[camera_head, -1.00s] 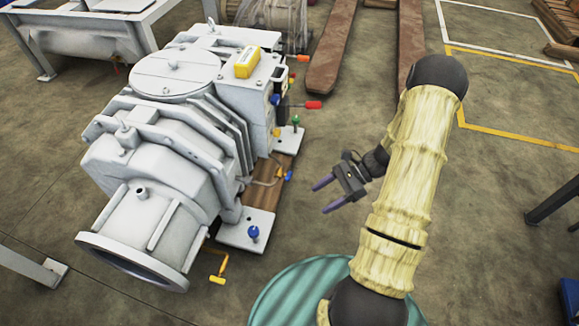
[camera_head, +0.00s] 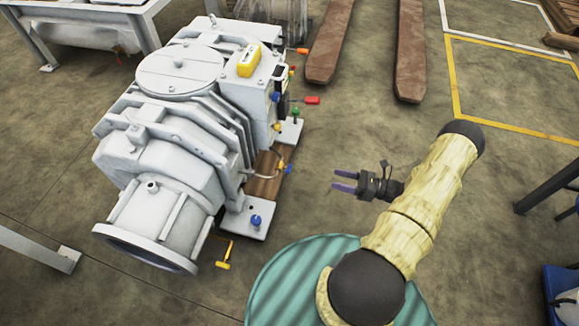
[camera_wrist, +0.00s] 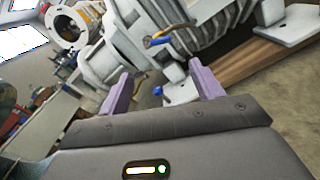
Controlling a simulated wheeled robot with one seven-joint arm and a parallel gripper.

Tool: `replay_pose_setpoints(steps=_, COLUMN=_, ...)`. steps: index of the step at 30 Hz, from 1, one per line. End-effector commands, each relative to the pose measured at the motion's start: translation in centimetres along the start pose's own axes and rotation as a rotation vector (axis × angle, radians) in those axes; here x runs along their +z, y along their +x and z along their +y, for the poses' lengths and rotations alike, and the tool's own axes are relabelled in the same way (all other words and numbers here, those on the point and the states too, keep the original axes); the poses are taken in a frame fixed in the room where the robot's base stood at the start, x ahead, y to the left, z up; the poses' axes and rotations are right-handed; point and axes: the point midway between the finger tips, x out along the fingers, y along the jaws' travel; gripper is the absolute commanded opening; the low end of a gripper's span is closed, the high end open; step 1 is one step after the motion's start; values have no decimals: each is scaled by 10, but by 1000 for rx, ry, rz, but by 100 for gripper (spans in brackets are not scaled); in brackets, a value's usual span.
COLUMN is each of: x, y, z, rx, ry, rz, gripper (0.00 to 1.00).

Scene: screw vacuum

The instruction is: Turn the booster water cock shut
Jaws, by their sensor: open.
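The machine, a large pale grey vacuum booster (camera_head: 165,125), stands on the floor at left in the head view. On its right side a small cock with a yellow and blue handle (camera_head: 286,168) sits at the end of a thin bent pipe. No label shows which cock is the booster water cock. My gripper (camera_head: 343,181) is open and empty, right of the machine and apart from it. Its two purple fingers (camera_wrist: 160,88) point toward the machine.
A yellow handle (camera_head: 223,263) hangs near the front flange. Blue (camera_head: 256,220), green (camera_head: 295,112) and red (camera_head: 312,100) knobs or handles stick out along the machine's right side. Its foot plates rest on a wooden beam (camera_head: 262,180). Bare floor lies between machine and gripper.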

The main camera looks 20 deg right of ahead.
Motion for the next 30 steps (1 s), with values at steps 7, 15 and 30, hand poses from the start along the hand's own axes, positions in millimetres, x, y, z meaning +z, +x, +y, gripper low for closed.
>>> replay_pose_setpoints(steps=7, x=-2, y=24, z=0, rx=4, ry=-1, rz=1, gripper=65)
replay_pose_setpoints(steps=15, x=-3, y=71, z=0, rx=6, ry=0, rz=2, gripper=65)
replay_pose_setpoints(steps=30, x=-3, y=157, z=0, rx=4, ry=-2, rz=3, gripper=65)
